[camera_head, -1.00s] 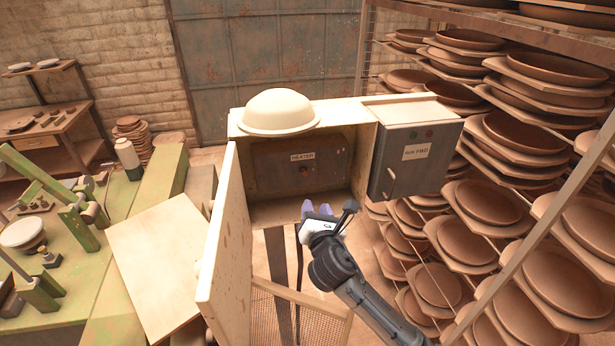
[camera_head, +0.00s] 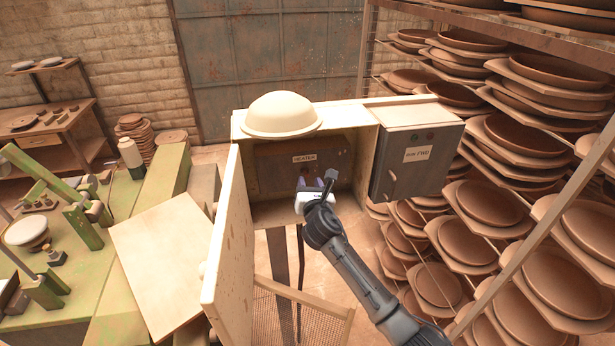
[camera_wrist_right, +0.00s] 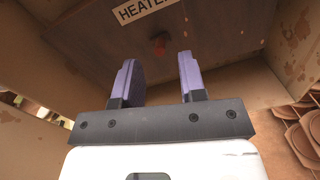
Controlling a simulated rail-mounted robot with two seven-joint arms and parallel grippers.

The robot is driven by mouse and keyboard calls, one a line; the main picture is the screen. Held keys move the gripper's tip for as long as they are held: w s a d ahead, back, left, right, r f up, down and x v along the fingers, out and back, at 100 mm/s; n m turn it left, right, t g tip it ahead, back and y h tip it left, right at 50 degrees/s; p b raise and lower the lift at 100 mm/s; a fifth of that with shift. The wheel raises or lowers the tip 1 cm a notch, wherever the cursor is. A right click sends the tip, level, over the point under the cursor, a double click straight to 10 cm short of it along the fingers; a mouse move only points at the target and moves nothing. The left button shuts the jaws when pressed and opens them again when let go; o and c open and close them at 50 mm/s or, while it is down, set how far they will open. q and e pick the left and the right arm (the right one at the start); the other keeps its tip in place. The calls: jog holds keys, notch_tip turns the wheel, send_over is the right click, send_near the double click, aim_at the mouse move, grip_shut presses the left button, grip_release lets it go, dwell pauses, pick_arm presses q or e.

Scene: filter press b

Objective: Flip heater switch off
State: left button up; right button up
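The heater panel (camera_head: 285,166) is a dark plate with a white HEATER label (camera_head: 304,158) inside an open cream box. In the right wrist view the red heater switch (camera_wrist_right: 159,42) shows below the label (camera_wrist_right: 145,8). In the head view my gripper hides the switch. My right gripper (camera_head: 313,183) is at the box opening, in front of the panel. In the right wrist view its two purple fingers (camera_wrist_right: 157,80) are open and apart, with the switch ahead of the gap between them. Nothing is between the fingers. My left gripper is not in view.
The cream box door (camera_head: 228,245) stands open on the left. A pale bowl-shaped dome (camera_head: 281,115) sits on top of the box. A grey control box (camera_head: 415,160) is fixed on the right. Racks of brown plates (camera_head: 530,135) fill the right side.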

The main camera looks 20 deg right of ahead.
aim_at(307, 176)
jog(key=shift+x, duration=1.7)
grip_shut()
